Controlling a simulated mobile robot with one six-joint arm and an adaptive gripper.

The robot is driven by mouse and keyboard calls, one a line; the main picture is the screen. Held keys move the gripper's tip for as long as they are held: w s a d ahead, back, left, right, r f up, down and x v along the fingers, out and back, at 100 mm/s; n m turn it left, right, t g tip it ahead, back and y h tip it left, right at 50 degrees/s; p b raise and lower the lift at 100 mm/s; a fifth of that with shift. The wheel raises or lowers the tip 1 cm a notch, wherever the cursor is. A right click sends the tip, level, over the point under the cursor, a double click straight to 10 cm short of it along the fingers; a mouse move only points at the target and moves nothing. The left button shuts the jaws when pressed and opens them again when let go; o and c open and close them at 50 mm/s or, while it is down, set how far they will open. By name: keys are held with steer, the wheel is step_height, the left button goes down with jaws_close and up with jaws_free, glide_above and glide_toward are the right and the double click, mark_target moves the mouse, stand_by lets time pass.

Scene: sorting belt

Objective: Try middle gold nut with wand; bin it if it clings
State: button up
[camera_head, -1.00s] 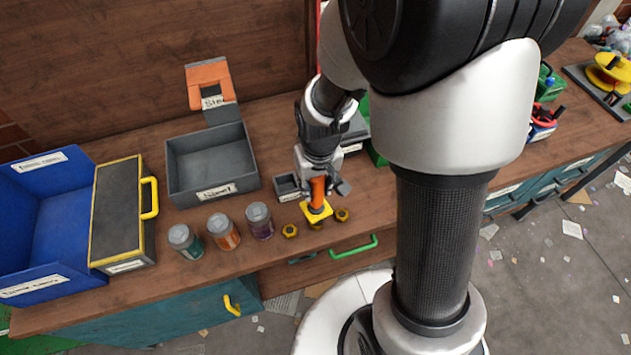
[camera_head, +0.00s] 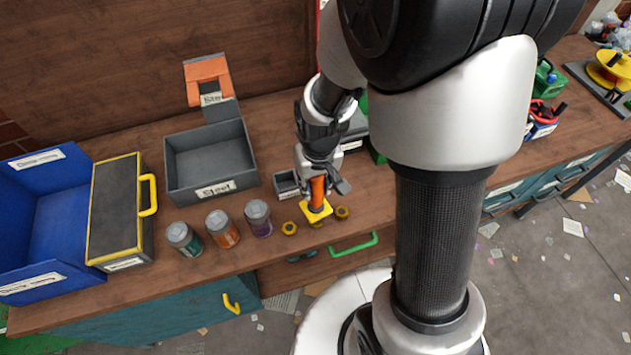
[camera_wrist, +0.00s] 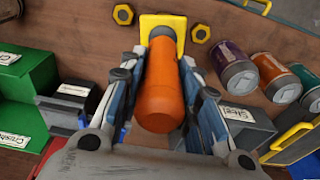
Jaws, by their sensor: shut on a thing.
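My gripper (camera_head: 318,184) is shut on the orange handle of the wand (camera_head: 318,189), which also shows in the wrist view (camera_wrist: 160,88). The wand's yellow square end (camera_head: 316,210) points down over the front part of the bench. The middle gold nut is mostly hidden under this yellow end; whether they touch cannot be told. One gold nut (camera_head: 289,228) lies to its left and another (camera_head: 342,212) to its right. The grey bin labelled Steel (camera_head: 238,178) is open and looks empty, at the left behind the jars.
Three lidded jars (camera_head: 222,229) stand left of the nuts. A yellow-edged dark box (camera_head: 116,212) and a blue bin (camera_head: 60,212) stand further left. A small grey tray (camera_head: 287,184) is just behind my gripper. Bare bench lies right of the nuts.

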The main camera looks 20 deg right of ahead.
steer(key=shift+f+b, duration=0.3)
steer(key=shift+f, duration=0.05)
steer(key=shift+r, duration=0.1)
stand_by(0.6)
steer(key=shift+r+p, duration=2.9)
steer(key=shift+r, duration=0.55)
